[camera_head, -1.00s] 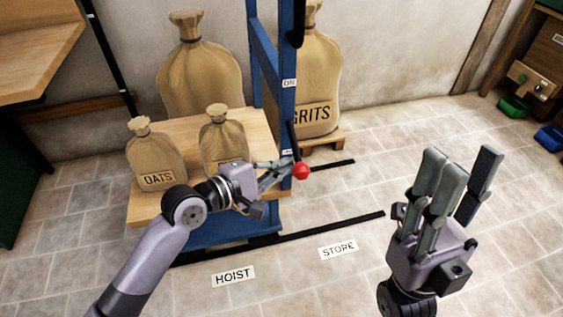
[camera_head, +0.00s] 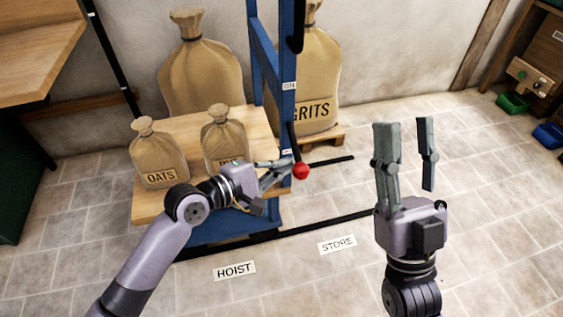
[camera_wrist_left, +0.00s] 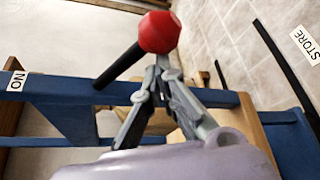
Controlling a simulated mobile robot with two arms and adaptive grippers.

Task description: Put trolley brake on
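The trolley (camera_head: 262,215) has a blue frame and a wooden deck. Its brake lever (camera_head: 294,136) is a black rod on the blue post, hanging down to a red knob (camera_head: 301,171). The knob also shows in the left wrist view (camera_wrist_left: 159,32). My left gripper (camera_head: 289,168) is at the knob's left side, its fingertips together in the left wrist view (camera_wrist_left: 162,68). They are at or against the knob; I cannot tell whether they touch it. An ON label (camera_head: 289,86) is on the post above the lever. My right gripper (camera_head: 406,122) is open and empty, right of the trolley.
Small sacks, one marked OATS (camera_head: 158,160), stand on the deck. A GRITS sack (camera_head: 320,75) stands on a pallet (camera_head: 325,138) behind the post. Black floor lines (camera_head: 320,224) and HOIST (camera_head: 235,269) and STORE (camera_head: 337,243) labels lie in front.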

